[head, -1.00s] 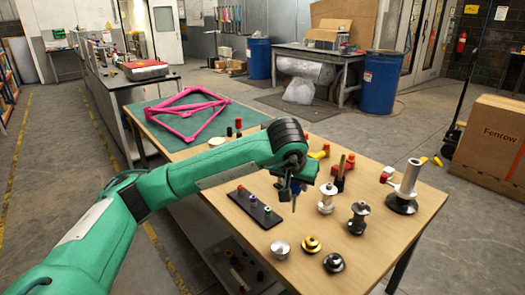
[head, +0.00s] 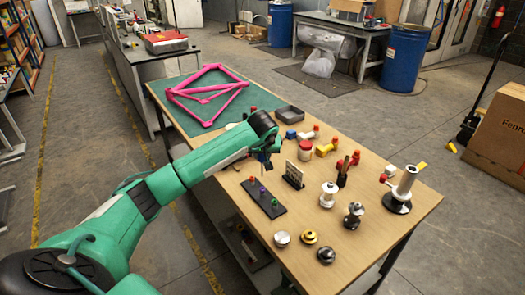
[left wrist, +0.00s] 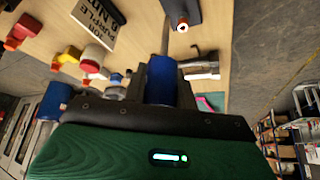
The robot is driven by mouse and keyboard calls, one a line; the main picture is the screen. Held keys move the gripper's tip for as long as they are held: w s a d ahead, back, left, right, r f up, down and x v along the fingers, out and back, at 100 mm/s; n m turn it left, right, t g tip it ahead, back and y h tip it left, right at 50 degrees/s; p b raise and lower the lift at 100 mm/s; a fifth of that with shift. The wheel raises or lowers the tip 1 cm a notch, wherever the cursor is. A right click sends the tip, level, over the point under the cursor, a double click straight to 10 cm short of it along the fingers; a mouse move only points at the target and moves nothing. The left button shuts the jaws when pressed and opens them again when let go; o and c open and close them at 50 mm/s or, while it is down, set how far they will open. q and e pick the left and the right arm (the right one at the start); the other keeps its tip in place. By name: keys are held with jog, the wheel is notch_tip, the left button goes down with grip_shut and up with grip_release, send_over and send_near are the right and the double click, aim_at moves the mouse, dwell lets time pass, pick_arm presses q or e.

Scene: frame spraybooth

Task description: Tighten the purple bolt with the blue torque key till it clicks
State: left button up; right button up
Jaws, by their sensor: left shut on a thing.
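The purple bolt (head: 262,190) stands in the middle of a black block (head: 282,211) on the wooden table, between a red bolt (head: 252,180) and a green bolt (head: 274,202). My left gripper (head: 265,157) is shut on the blue torque key. The key's blue handle (left wrist: 160,80) shows between the jaws in the left wrist view, its thin shaft pointing away. In the head view, the gripper is beyond the block's red-bolt end, with the shaft apart from the purple bolt. The left wrist view shows one red-topped bolt (left wrist: 182,26) at the block's end. My right gripper is out of view.
A lettered card (head: 294,175) stands right of the block; "PURPLE" is readable on it in the left wrist view. A pink frame (head: 208,92) lies on a green mat.

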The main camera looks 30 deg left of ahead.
aim_at(262, 167)
pick_arm(q)
jog(key=shift+r, duration=0.1)
jog(key=shift+f+b, duration=1.75)
jog(key=shift+f, duration=0.7)
jog(key=shift+b, duration=0.35)
jog(key=shift+f+b, duration=0.7)
jog(key=shift+f, duration=0.3)
